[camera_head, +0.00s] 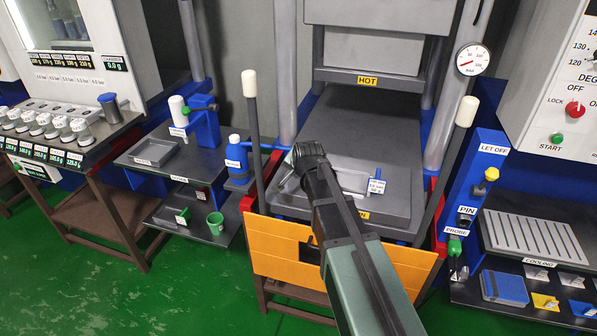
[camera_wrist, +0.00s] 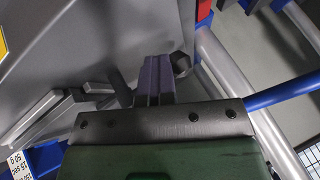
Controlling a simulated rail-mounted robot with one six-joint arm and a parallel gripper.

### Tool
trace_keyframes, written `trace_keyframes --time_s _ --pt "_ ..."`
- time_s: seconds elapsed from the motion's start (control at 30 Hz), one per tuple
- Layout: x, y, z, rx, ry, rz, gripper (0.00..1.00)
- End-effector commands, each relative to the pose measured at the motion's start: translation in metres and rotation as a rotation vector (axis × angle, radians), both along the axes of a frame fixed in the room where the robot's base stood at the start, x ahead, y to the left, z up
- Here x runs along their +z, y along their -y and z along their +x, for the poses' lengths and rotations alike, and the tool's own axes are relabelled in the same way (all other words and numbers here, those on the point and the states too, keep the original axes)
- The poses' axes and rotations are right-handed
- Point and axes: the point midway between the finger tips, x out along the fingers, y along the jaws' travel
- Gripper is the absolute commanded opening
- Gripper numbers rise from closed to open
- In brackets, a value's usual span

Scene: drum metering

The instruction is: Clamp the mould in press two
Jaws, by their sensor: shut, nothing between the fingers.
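The press (camera_head: 365,85) stands in the middle of the head view, its upper part raised over the lower bed (camera_head: 395,215). A grey mould (camera_head: 350,180) with a blue post and white tag lies on the bed, partly hidden by my arm. In the wrist view the mould's grey edges (camera_wrist: 40,118) seem to show at the left. My gripper (camera_head: 309,154) is shut and empty, over the mould's left side; whether it touches anything is unclear. In the wrist view the gripper (camera_wrist: 155,78) points towards grey metal. White-knobbed levers stand left (camera_head: 249,90) and right (camera_head: 466,112) of the press.
An orange guard (camera_head: 275,255) crosses the press front below the bed. A blue bottle (camera_head: 236,158) stands close left. A blue panel with PIN and PROBE labels (camera_head: 480,190) and a cooling rack (camera_head: 525,235) are at the right. A round gauge (camera_head: 472,60) hangs on the right column.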

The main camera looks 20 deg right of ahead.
Motion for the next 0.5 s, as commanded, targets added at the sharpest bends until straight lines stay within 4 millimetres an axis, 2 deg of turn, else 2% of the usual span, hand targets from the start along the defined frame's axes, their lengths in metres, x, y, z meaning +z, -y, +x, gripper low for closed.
trace_keyframes --time_s 0.03,0.5 --pt "0.0009 -0.0045 0.0044 0.007 0.007 0.005 0.00" --pt "0.0016 -0.0060 0.0078 0.011 0.011 0.006 0.00"
